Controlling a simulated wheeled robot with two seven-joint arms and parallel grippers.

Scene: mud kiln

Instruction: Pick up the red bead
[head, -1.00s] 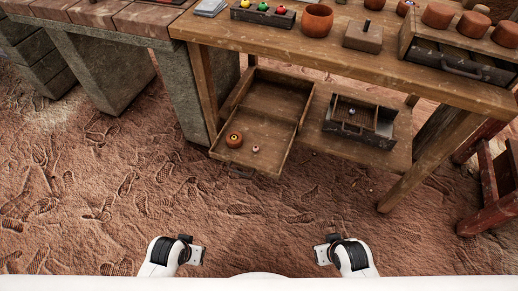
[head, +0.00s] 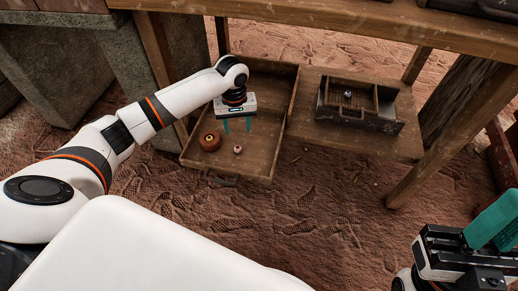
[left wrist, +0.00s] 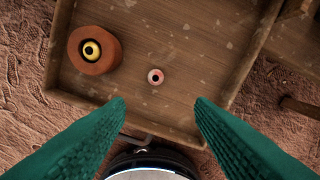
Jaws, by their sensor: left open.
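A small round bead (head: 238,149), pale pink and red with a dark centre hole, lies on the floor of an open wooden drawer-like tray (head: 262,170). It also shows in the left wrist view (left wrist: 155,76), ahead of and between the fingertips. My left gripper (head: 237,126) is open and empty, pointing down over the tray, just beyond the bead in the head view; its teal fingers (left wrist: 159,103) are spread wide. My right gripper (head: 478,240) is partly in view at the lower right, with a teal finger showing; its jaw opening is unclear.
A reddish-brown clay piece with a yellow ring-shaped bead (head: 210,141) sits left of the bead; it shows in the wrist view too (left wrist: 92,50). The tray's side walls stand close by. A dark metal-trimmed box (head: 357,107) stands on the shelf to the right, under the table (head: 330,15).

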